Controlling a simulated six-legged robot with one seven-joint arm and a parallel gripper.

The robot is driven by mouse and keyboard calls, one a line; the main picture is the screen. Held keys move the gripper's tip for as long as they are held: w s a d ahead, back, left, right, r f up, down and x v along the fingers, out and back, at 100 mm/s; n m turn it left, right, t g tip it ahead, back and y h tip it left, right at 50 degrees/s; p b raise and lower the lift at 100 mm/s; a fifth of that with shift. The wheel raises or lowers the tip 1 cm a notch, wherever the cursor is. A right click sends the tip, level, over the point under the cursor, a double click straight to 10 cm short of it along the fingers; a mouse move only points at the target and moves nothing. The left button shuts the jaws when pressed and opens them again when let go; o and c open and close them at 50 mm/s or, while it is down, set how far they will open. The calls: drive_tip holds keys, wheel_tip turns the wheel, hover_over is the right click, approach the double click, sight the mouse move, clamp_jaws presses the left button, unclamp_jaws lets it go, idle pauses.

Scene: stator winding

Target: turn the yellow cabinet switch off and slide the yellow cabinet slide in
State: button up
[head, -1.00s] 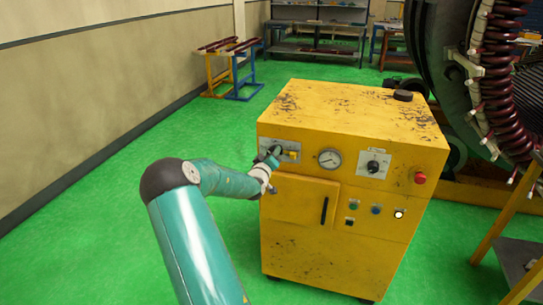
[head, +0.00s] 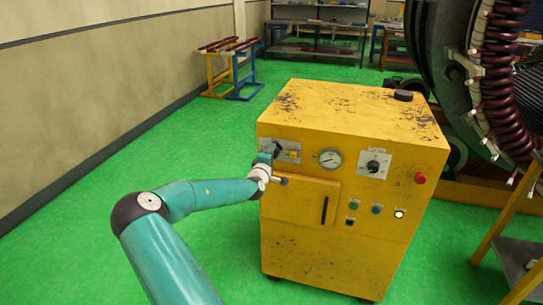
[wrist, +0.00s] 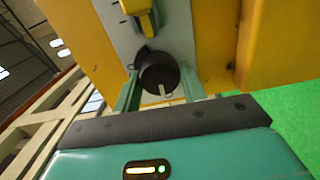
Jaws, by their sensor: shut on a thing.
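The yellow cabinet (head: 330,240) stands ahead of me. A grey plate at its upper left front bears a round black switch knob (wrist: 155,66) with a pale pointer mark, and a yellow slide handle (head: 293,155) to its right. In the wrist view the slide handle (wrist: 141,14) is above the knob, apart from my fingers. My gripper (head: 266,157) is at the plate's left end; in the wrist view its two fingers (wrist: 160,82) are shut on the knob's sides. In the head view my gripper partly hides the knob.
A gauge (head: 330,158), another black rotary knob (head: 373,167), a red button (head: 420,178) and small buttons are on the cabinet front. A door handle (head: 324,210) is below. A large stator (head: 490,90) stands to the right. Green floor is clear at left.

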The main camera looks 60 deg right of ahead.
drive_tip(key=shift+n, duration=0.3)
drive_tip(key=o, duration=1)
drive_tip(key=shift+c, duration=0.2)
drive_tip(key=s+a, duration=0.2)
drive_tip(key=a, duration=1.1)
drive_tip(key=shift+a, duration=0.35)
